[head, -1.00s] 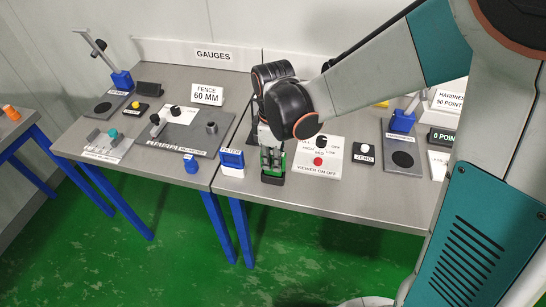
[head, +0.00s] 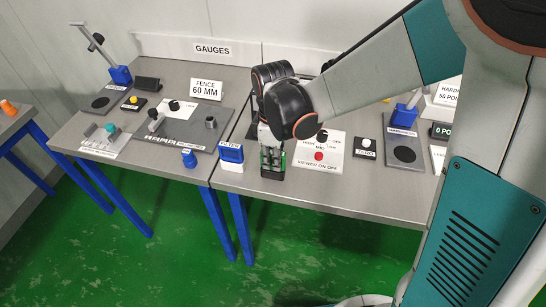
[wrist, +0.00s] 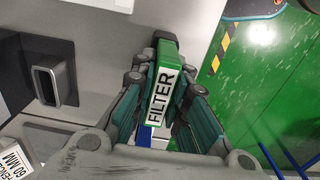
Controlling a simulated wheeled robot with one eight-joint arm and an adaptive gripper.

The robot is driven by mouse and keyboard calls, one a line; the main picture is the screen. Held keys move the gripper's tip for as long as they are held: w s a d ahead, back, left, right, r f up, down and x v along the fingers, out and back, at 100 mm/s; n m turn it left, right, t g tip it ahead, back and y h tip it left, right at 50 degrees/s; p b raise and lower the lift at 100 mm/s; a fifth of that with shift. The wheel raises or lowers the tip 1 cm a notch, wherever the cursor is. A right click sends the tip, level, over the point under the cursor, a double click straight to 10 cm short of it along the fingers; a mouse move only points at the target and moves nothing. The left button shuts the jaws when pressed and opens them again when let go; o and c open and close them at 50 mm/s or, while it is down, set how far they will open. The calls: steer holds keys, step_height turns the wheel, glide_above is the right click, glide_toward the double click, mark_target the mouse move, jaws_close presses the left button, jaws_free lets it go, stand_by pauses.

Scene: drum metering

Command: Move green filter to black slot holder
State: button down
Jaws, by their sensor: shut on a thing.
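The green filter (wrist: 163,95), with a white FILTER label, is between the fingers of my gripper (wrist: 160,78) in the wrist view. My gripper is shut on it. In the head view my gripper (head: 272,160) points down near the table's front edge, and only slivers of green show between its fingers. The black slot holder (head: 272,175) is directly under the fingertips; its dark end (wrist: 162,37) shows beyond the filter in the wrist view. The fingers hide how deep the filter sits in the holder.
A blue filter in a white holder (head: 231,156) stands close left of my gripper. A panel with a red button (head: 319,156) is at right. A dark rectangular tube (wrist: 53,82) stands beside the gripper in the wrist view. The table's front edge is near.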

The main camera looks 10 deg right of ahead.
steer(key=shift+f, duration=0.15)
steer(key=c, duration=1.5)
jaws_free()
